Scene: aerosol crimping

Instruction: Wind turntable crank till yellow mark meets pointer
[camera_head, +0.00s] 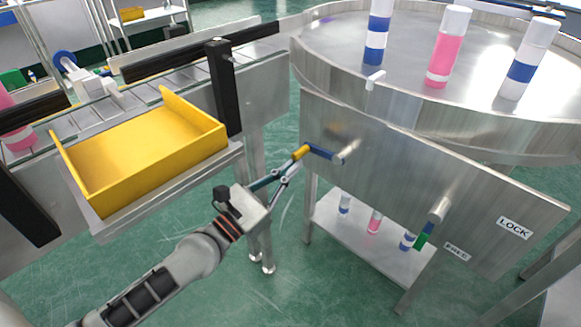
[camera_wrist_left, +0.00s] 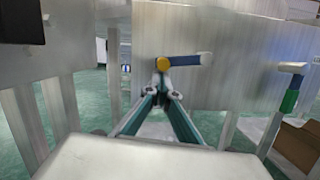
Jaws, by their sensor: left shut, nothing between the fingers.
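The crank sits on the steel panel (camera_head: 400,165) below the round turntable (camera_head: 440,90). Its blue arm (camera_head: 319,152) points left from a metal hub (camera_head: 345,152) and ends in a yellow knob (camera_head: 300,153). In the left wrist view the knob (camera_wrist_left: 163,64) shows end-on, just beyond the fingertips. My left gripper (camera_head: 292,171) is shut and empty, right beside the knob; I cannot tell whether they touch. A small pale piece (camera_head: 375,78), possibly the pointer, stands at the turntable's near rim. I see no yellow mark on the turntable. My right gripper is out of view.
A lever with a green grip (camera_head: 422,238) hangs right of the crank, near FREE (camera_head: 456,250) and LOCK (camera_head: 514,228) labels. Several cans stand on the turntable and lower shelf (camera_head: 340,235). A yellow tray (camera_head: 145,155) is by the conveyor at left.

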